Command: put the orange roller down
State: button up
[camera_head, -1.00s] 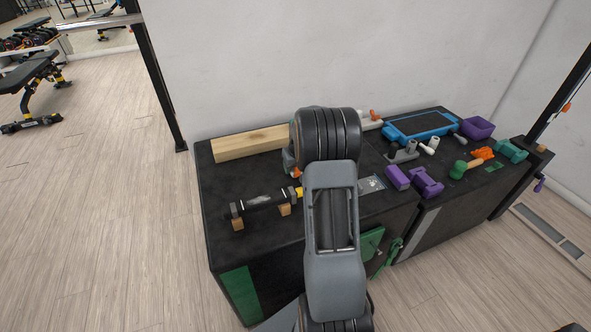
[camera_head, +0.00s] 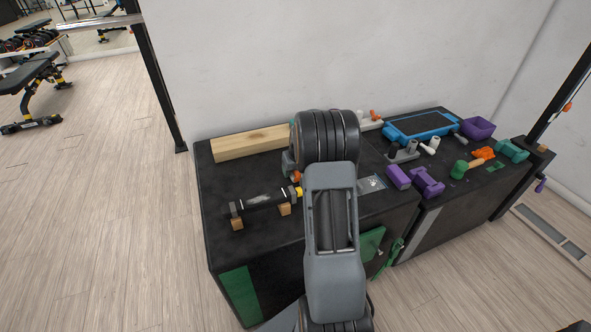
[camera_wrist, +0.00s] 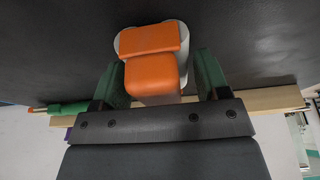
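The orange roller (camera_wrist: 153,70) shows in the wrist view as a rounded orange body with a whitish part behind it. It lies between the two green fingers of my gripper (camera_wrist: 161,75). It sits close to the left finger, and a narrow gap shows beside the right finger, so the fingers look open around it. A small bit of orange (camera_head: 296,176) shows beside my wrist in the head view, close to the black bench top. My own arm hides most of the gripper and roller there. Whether the roller touches the bench is hard to tell.
A wooden beam (camera_head: 250,143) lies along the back of the black bench (camera_head: 225,178). A dark bar (camera_head: 262,200) rests on wooden blocks in front. Purple dumbbells (camera_head: 427,182), a blue-framed tray (camera_head: 420,125) and a purple bin (camera_head: 478,128) stand right. The bench's left part has bare room.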

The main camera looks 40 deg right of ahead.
jog(key=shift+o, duration=1.3)
jog(key=shift+s+f, duration=0.1)
jog(key=shift+f, duration=0.3)
jog(key=shift+r, duration=0.1)
jog(key=p+v, duration=0.1)
jog(key=v, duration=0.3)
jog(key=p+v, duration=0.1)
jog(key=v, duration=0.3)
jog(key=p+v, duration=0.1)
jog(key=v, duration=0.4)
jog(key=shift+w, duration=0.3)
jog(key=s+a+r+n, duration=0.1)
jog(key=s+a+r, duration=0.2)
jog(key=a, duration=0.4)
jog(key=s+a+r, duration=0.2)
jog(key=s+a, duration=0.1)
jog(key=a, duration=0.4)
jog(key=s+a+n, duration=0.1)
jog(key=s+a, duration=0.9)
jog(key=s, duration=0.2)
jog(key=shift+s+a+n+y, duration=0.25)
jog(key=shift+s+n+y, duration=0.05)
jog(key=shift+n, duration=0.1)
